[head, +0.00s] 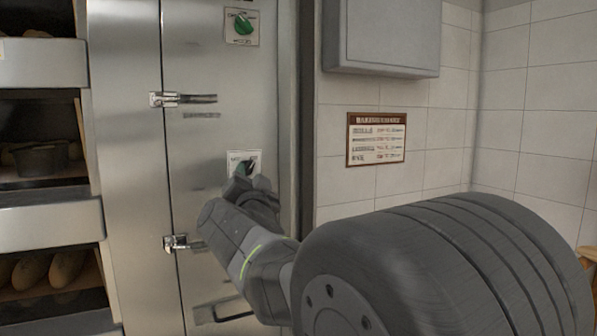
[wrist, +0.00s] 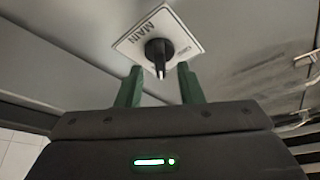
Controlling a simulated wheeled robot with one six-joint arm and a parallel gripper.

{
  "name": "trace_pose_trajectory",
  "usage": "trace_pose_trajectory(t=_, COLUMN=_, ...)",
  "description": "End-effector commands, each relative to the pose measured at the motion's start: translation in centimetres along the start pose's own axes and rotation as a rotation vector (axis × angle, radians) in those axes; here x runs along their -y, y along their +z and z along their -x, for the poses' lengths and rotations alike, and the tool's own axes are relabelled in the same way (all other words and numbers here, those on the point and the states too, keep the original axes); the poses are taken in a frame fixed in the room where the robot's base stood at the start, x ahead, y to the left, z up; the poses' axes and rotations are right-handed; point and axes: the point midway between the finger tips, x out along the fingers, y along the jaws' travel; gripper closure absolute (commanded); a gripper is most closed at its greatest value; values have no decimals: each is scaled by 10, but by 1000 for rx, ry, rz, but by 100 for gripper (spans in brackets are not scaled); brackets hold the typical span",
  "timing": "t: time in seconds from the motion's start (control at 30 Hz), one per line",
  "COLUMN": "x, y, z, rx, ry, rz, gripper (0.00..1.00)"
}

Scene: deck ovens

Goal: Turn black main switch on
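The black main switch (wrist: 159,52) is a round knob with a pale pointer mark on a white plate (wrist: 178,22) lettered MAIN. In the wrist view the pointer faces down towards my gripper. My gripper (wrist: 159,82) is open and empty, its two green fingers on either side of the knob's line and a little short of it. No contact shows. In the head view my gripper (head: 246,178) is in front of the lower switch plate (head: 234,156) and hides much of it and the knob.
A green knob (head: 243,23) on its own plate is higher on the same steel panel (head: 215,135). Door latches (head: 182,99) stick out at the left. Oven decks with loaves (head: 45,270) are further left. A grey wall box (head: 382,35) and a sign (head: 376,138) hang at the right.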

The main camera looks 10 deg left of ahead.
Motion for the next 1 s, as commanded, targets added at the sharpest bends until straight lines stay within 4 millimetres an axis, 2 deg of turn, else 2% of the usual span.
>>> trace_pose_trajectory(t=0.2, x=0, y=0, z=-17, rx=0, ry=0, rz=1, gripper=66)
trace_pose_trajectory(t=0.5, x=0, y=0, z=-19, rx=0, ry=0, rz=1, gripper=66)
trace_pose_trajectory(t=0.53, x=0, y=0, z=-19, rx=0, ry=0, rz=1, gripper=68)
trace_pose_trajectory(t=0.7, x=0, y=0, z=-19, rx=0, ry=0, rz=0, gripper=100)
trace_pose_trajectory(t=1.0, x=3, y=-3, z=-20, rx=1, ry=28, rz=-69, gripper=100)
